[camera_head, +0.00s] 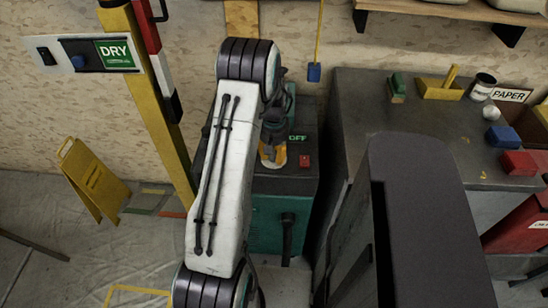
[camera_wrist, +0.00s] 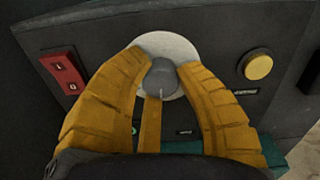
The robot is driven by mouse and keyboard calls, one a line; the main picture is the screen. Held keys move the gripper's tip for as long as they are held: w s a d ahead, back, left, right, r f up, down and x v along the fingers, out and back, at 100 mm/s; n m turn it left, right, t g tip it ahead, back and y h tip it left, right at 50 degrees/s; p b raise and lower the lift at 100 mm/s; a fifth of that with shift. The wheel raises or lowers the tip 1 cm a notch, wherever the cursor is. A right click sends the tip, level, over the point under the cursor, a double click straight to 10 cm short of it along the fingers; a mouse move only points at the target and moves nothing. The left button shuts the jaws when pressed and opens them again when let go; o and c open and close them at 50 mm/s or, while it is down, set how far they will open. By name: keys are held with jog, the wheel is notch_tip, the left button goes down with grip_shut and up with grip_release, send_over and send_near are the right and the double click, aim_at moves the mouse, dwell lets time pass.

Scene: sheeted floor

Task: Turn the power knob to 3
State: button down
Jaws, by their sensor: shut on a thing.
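The power knob (camera_wrist: 161,75) is a grey knob on a pale round dial plate (camera_wrist: 166,46), on the dark panel of a teal and grey machine (camera_head: 270,228). My gripper (camera_wrist: 164,72) has its yellow fingers closed around the knob from both sides. In the head view my gripper (camera_head: 270,155) is at the machine's panel, partly hidden by my arm. A green lit display reading "OFF" (camera_head: 297,138) shows beside it. The numbers on the dial are hidden or too small to read, so the knob's setting cannot be told.
A red switch (camera_wrist: 64,71) and a yellow button (camera_wrist: 258,66) flank the dial. A grey workbench (camera_head: 400,115) with blocks and a can stands close on the right. A yellow post (camera_head: 160,100) and yellow floor sign (camera_head: 93,180) are at left.

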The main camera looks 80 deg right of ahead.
jog(key=m, duration=0.2)
jog(key=m+b, duration=0.2)
jog(key=m, duration=0.1)
jog(key=shift+a+f+m, duration=0.3)
jog(key=m+b, duration=0.1)
jog(key=m, duration=0.4)
jog(key=shift+w+r, duration=0.1)
jog(key=shift+m, duration=0.4)
jog(key=c, duration=0.9)
grip_release()
jog(key=shift+d+r, duration=0.1)
jog(key=shift+d, duration=0.05)
jog(key=shift+o, duration=0.2)
jog(key=shift+r, duration=0.1)
jog(key=shift+d+r, duration=0.1)
jog(key=shift+r, duration=0.4)
notch_tip(320, 180, up, 11)
